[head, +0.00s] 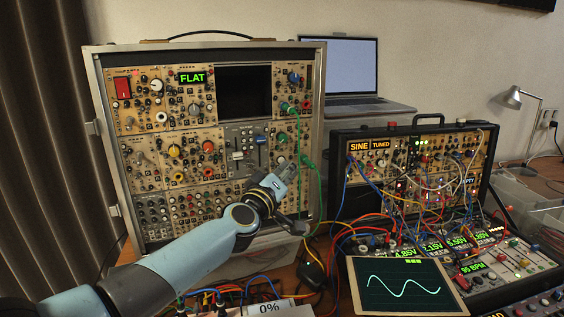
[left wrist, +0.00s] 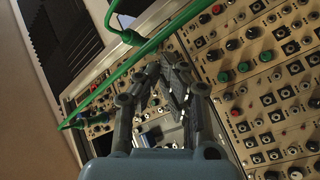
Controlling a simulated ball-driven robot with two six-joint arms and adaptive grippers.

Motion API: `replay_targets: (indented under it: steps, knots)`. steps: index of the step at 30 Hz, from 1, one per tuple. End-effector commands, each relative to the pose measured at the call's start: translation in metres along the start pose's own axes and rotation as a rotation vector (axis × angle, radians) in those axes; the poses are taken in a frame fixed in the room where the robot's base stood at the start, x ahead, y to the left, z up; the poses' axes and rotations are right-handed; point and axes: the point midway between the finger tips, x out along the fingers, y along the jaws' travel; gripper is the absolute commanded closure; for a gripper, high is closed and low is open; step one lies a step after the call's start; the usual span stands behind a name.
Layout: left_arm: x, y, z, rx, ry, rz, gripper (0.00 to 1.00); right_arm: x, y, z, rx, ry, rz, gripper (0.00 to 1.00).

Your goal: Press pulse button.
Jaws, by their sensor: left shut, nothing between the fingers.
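A synth case (head: 90,120) stands upright at the left, full of modules with knobs, jacks and buttons. I cannot tell which of its small controls is the pulse button, and no label reads clearly. My left gripper (head: 288,170) is shut and empty, in front of the lower right part of this case. In the left wrist view my left gripper (left wrist: 170,68) has its fingertips together before the panel (left wrist: 255,85). Whether they touch it cannot be told. The gripper and arm hide part of the lower panel. My right gripper is not in view.
A green cable (head: 299,135) hangs close to my left gripper and crosses near it in the left wrist view (left wrist: 130,66). A second case (head: 337,160) with many patch cables stands at the right. A screen showing a sine wave (head: 400,289) lies in front. A laptop (head: 340,68) stands behind.

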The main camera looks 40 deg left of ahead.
Motion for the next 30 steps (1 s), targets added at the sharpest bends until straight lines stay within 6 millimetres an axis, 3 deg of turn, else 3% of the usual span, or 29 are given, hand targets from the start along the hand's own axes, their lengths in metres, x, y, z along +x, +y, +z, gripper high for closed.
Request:
replay_targets:
  steps: [30]
  knots:
    - [0.0068,-0.0046,-0.0053,0.0,0.0,0.0,1.0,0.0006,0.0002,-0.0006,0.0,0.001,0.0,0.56]
